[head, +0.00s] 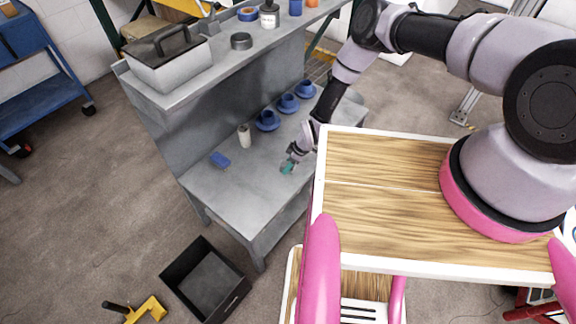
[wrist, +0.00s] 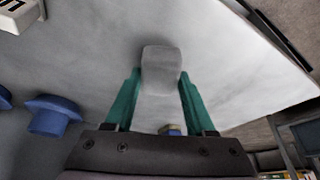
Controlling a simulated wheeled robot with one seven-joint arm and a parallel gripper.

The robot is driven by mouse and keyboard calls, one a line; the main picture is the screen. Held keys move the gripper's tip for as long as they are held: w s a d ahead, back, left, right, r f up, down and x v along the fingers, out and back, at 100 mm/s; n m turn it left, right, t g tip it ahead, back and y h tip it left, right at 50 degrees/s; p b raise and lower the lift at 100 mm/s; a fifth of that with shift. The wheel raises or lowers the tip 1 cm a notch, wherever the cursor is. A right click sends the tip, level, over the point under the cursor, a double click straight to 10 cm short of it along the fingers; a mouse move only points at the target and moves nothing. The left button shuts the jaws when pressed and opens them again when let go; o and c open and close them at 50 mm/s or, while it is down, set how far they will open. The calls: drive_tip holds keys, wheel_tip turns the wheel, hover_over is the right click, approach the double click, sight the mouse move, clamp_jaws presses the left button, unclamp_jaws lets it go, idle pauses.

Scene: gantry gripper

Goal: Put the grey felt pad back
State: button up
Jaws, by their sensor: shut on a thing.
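In the wrist view, my gripper (wrist: 159,90) has teal fingers closed on the sides of a small light-grey block-like piece, which looks like the grey felt pad (wrist: 161,68). The pad sticks out past the fingertips, over a pale grey surface. In the head view, my gripper (head: 287,167) is low over the front part of the grey workbench (head: 235,195). The pad cannot be made out there. I cannot tell whether the pad touches the bench top.
A raised shelf (head: 190,88) runs along the back. An open black bin (head: 205,283) stands on the floor. The bench's front left is clear.

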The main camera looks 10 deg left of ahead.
drive_tip(key=shift+f, duration=0.3)
drive_tip(key=o, duration=1.2)
drive_tip(key=v, duration=1.2)
